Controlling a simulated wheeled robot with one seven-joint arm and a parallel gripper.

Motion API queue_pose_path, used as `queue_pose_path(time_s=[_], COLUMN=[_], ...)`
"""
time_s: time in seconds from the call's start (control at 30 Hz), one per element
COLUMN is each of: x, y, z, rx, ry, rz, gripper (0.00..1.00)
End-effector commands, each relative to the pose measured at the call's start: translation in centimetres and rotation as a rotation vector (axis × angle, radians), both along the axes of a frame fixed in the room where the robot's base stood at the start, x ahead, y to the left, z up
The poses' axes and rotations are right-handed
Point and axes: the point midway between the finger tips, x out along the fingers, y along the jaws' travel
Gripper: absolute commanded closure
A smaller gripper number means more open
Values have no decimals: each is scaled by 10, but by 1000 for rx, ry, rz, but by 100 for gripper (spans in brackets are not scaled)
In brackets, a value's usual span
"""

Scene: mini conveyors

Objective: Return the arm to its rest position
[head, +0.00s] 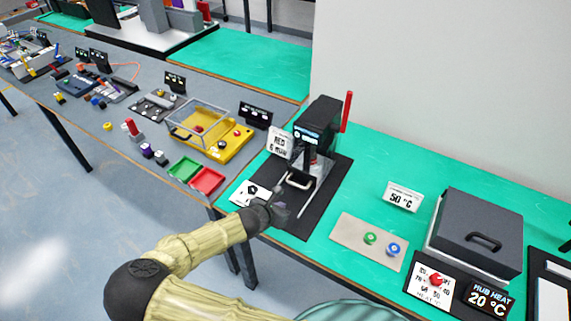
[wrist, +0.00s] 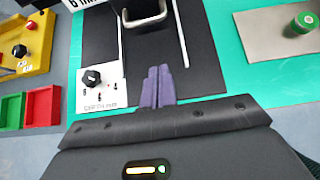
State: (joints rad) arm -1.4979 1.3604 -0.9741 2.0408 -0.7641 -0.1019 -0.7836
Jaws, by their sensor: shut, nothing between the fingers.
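My gripper (head: 279,212) is at the end of my pale yellow arm, over the front part of the black mat of the press station. In the wrist view the two purple fingers of my gripper (wrist: 158,87) are together, with nothing between them. The black press (head: 318,130) with a red lever stands just beyond, and its grey U-shaped handle (head: 299,181) lies in front of it. The handle also shows in the wrist view (wrist: 146,18), ahead of the fingertips and apart from them.
A white card with a black knob (head: 251,194) lies left of my gripper. Green and red trays (head: 208,180) and a yellow station (head: 232,143) are further left. A beige plate (head: 349,240) with a green and a blue piece, and a grey heater box (head: 477,236), stand right.

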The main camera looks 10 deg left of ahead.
Motion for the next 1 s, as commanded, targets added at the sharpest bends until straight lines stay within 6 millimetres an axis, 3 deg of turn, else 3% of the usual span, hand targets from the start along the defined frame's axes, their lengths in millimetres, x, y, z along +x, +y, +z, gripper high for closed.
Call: queue_pose_path(time_s=[0.2,0.37,0.7,1.0], x=[0,-1,-26,-58], y=[-3,-31,-117,-163], z=[0,3,23,67], rx=[12,113,520,843], ry=[1,11,12,-33], rz=[-17,-176,-838,-1389], gripper=[100,100,100,100])
